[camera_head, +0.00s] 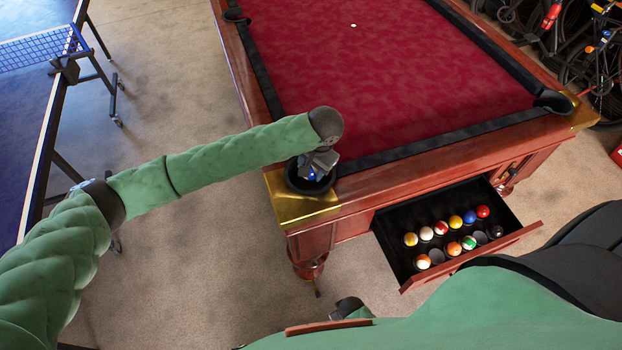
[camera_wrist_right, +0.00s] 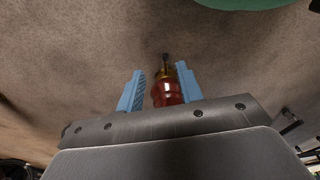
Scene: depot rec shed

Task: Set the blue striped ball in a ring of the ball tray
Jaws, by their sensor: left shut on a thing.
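My left gripper (camera_head: 313,172) reaches down into the near-left corner pocket (camera_head: 300,188) of the pool table and is shut on the blue striped ball (camera_head: 312,176). Only a small blue patch of the ball shows; the gripper and pocket hide the rest. The ball tray (camera_head: 397,254) lies in the open drawer, with several balls in two rows. Two grey spots in its front row, one near the left (camera_head: 436,257) and one near the right (camera_head: 481,237), look like empty rings. My right gripper (camera_wrist_right: 160,92) is open and empty, low over the floor, with a table leg beyond its fingers.
The red-felt pool table (camera_head: 360,70) fills the middle, with a white ball (camera_head: 353,25) far back. The drawer's wooden front (camera_head: 470,258) juts toward me. A blue ping-pong table (camera_head: 25,110) stands left, bicycles (camera_head: 590,60) at the back right. Floor between the tables is clear.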

